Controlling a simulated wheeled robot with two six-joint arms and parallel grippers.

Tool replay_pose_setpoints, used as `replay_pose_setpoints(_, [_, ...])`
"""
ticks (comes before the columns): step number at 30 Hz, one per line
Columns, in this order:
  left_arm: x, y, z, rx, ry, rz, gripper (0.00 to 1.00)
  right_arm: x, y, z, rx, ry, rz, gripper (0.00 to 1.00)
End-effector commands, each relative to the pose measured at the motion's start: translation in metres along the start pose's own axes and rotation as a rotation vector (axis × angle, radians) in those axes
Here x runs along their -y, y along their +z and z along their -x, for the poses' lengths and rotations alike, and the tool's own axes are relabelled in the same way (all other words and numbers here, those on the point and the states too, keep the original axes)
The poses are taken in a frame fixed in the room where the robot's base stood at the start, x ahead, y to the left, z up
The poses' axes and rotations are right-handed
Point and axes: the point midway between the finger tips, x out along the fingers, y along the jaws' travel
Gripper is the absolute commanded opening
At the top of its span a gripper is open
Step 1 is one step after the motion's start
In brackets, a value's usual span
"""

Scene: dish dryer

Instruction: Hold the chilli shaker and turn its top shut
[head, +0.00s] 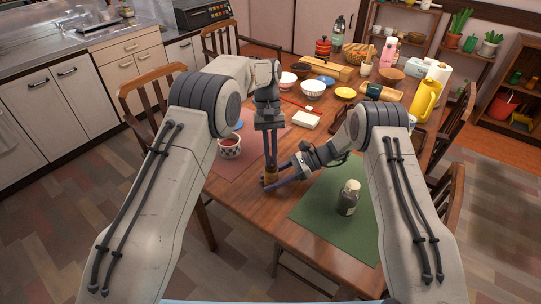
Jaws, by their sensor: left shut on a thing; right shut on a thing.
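The chilli shaker (270,178) is a small orange-brown thing near the table's front edge, between the pink and green mats. It is mostly hidden by my fingers. My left gripper (270,168) points straight down and is shut on the upper part of the shaker. My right gripper (269,184) reaches in from the right, lower down, and is shut on the shaker's body. The shaker looks upright. Whether its top is turned open or shut is too small to tell.
A patterned cup (229,147) stands on the pink mat (238,168). Bowls, a yellow jug (425,100) and several other things crowd the back of the table (250,199).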

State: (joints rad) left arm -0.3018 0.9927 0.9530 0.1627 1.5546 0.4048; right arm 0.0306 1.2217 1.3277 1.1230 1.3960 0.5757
Motion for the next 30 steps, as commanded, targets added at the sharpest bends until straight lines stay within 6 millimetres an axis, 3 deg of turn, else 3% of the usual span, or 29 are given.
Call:
replay_pose_setpoints(15, [-0.0032,0.0013,0.0001,0.001,-0.177,-0.426,0.0,0.0001,-0.0008,0.0001,-0.002,-0.001,-0.001,0.0])
replay_pose_setpoints(30, [-0.0036,0.0019,0.0001,0.002,-0.258,-0.621,0.0,0.0001,-0.0009,0.0001,-0.002,-0.001,-0.001,0.0])
